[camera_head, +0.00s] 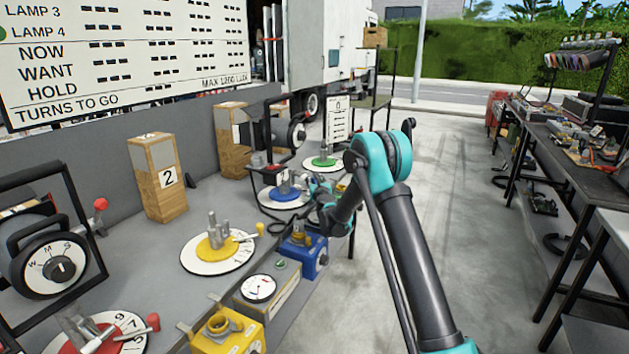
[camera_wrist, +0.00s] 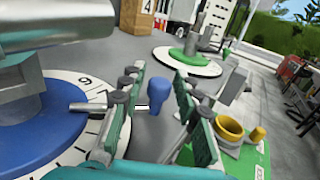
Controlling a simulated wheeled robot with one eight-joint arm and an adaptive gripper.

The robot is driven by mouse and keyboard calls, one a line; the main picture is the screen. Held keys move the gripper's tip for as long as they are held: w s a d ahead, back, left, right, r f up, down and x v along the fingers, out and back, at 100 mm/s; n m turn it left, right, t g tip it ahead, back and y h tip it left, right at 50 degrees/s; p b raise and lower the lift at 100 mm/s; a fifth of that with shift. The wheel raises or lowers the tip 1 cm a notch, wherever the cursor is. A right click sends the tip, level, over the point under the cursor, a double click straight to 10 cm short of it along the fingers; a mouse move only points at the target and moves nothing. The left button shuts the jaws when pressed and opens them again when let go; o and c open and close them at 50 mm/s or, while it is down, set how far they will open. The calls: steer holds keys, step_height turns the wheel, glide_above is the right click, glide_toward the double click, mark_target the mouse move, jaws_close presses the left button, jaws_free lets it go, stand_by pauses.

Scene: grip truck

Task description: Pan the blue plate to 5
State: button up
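The blue plate (camera_head: 285,194) sits on a white numbered dial on the bench, and fills the left of the wrist view (camera_wrist: 40,128). A grey rod handle (camera_wrist: 95,106) reaches from the plate and ends in a blue knob (camera_wrist: 158,90). A digit like a 9 or 6 shows on the dial near the rod; the 5 is not readable. My gripper (camera_wrist: 160,82) is open, its teal fingers on either side of the blue knob, with gaps visible on both sides. In the head view my gripper (camera_head: 317,184) is just right of the blue plate.
A green plate (camera_wrist: 190,58) on its dial lies beyond. A green block with a yellow ring (camera_wrist: 232,140) is at right. Open floor lies to the right.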

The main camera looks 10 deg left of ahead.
steer(key=shift+o, duration=0.5)
steer(key=v, duration=1.2)
